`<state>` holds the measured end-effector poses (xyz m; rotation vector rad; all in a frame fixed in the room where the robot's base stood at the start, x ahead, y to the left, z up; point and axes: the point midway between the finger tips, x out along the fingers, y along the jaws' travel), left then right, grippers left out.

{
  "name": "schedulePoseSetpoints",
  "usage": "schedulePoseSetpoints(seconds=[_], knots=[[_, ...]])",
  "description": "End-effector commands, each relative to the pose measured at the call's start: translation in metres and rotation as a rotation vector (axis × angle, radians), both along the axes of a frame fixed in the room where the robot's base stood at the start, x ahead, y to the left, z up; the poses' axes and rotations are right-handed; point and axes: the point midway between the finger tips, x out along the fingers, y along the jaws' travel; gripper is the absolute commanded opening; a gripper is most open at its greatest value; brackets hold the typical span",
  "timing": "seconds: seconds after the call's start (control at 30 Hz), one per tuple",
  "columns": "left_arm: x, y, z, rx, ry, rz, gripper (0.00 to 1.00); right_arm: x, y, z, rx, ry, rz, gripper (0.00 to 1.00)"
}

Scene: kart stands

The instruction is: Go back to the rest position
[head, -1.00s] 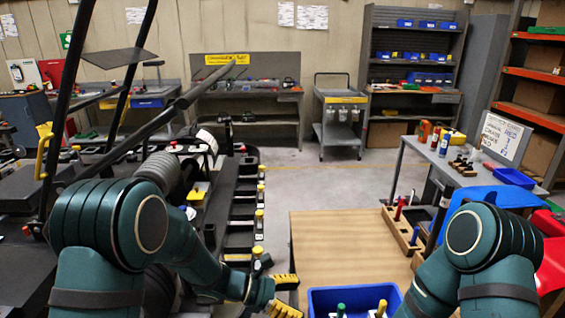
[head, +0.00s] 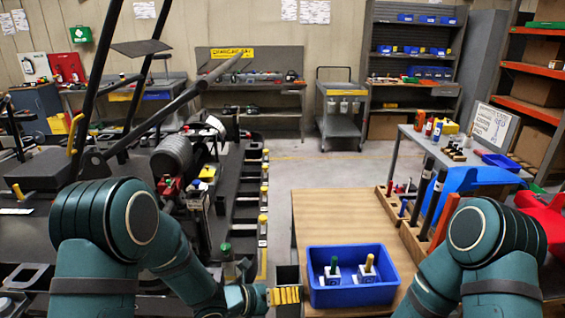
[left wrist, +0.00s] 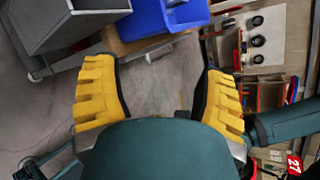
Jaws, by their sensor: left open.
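My left gripper (head: 285,296) shows at the bottom middle of the head view, beside the left edge of the wooden table (head: 310,215). In the left wrist view its two yellow fingers (left wrist: 160,98) are spread apart with nothing between them. My right arm comes in at the lower right of the head view, and its gripper is out of the picture.
A blue bin (head: 352,293) on the table holds a green-topped part (head: 334,264) and a yellow-topped part (head: 369,263). A kart stand (head: 235,200) with a black frame fills the left. A grey cart (head: 339,110) stands at the back. The floor between is clear.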

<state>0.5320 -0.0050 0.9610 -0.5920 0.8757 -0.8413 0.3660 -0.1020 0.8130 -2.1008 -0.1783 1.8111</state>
Motion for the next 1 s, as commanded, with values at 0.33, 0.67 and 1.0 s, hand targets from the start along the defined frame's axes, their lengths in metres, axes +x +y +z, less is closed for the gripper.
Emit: schedulePoseSetpoints(seconds=[0.33, 0.67, 1.0], knots=[[-0.025, 0.057, -0.077, -0.365, 0.988, 0.917, 0.71, -0.002, 0.0, -0.002, 0.0, 0.003, 0.002, 0.75], [-0.107, 0.098, -0.137, -0.846, 1.777, 1.879, 0.71, -0.002, 0.0, -0.005, 0.001, 0.005, 0.003, 0.75], [-0.167, 0.107, -0.154, 0.978, -1.699, -2.055, 0.71, -0.003, 0.0, -0.005, 0.002, 0.006, 0.004, 0.75]])
